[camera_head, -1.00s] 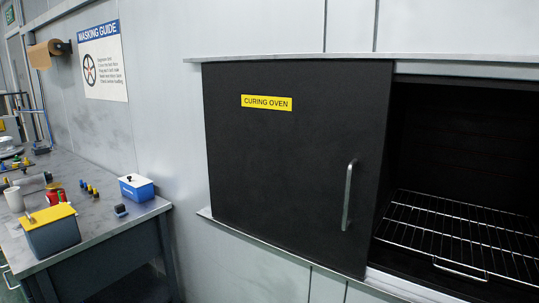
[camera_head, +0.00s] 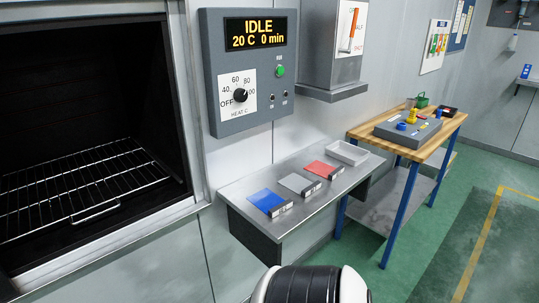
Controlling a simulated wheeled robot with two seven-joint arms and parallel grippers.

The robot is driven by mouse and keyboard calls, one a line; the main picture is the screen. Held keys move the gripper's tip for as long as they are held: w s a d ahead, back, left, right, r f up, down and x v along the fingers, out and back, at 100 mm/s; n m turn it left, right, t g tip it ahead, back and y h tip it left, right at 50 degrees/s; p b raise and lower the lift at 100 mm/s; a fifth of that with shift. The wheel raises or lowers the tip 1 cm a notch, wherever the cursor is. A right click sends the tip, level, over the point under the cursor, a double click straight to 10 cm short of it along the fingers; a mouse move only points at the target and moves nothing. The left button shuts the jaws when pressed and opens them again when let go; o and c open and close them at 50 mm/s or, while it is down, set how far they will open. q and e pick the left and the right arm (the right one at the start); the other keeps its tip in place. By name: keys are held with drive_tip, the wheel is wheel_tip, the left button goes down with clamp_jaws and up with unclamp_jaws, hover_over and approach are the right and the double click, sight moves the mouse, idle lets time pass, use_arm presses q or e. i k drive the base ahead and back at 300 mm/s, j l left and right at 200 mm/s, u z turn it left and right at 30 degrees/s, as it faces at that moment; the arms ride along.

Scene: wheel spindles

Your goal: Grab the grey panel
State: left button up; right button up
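The grey panel (camera_head: 295,183) lies flat on a metal wall shelf (camera_head: 235,187), with a small dark block at its near right end. It sits between a blue panel (camera_head: 264,199) on its left and a red panel (camera_head: 317,168) on its right, apart from both. A white and black rounded part of my own body shows at the bottom centre, below the shelf. Neither gripper is in view.
A white tray (camera_head: 348,152) stands at the shelf's right end. The open oven (camera_head: 80,170) with a wire rack is at left. A control box (camera_head: 242,70) reads IDLE, 20 C, 0 min. A wooden-topped bench (camera_head: 440,131) stands to the right, with open green floor beyond.

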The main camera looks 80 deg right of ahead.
sight(303, 188)
drive_tip(key=z, duration=2.65)
drive_tip(key=i+l, duration=0.1)
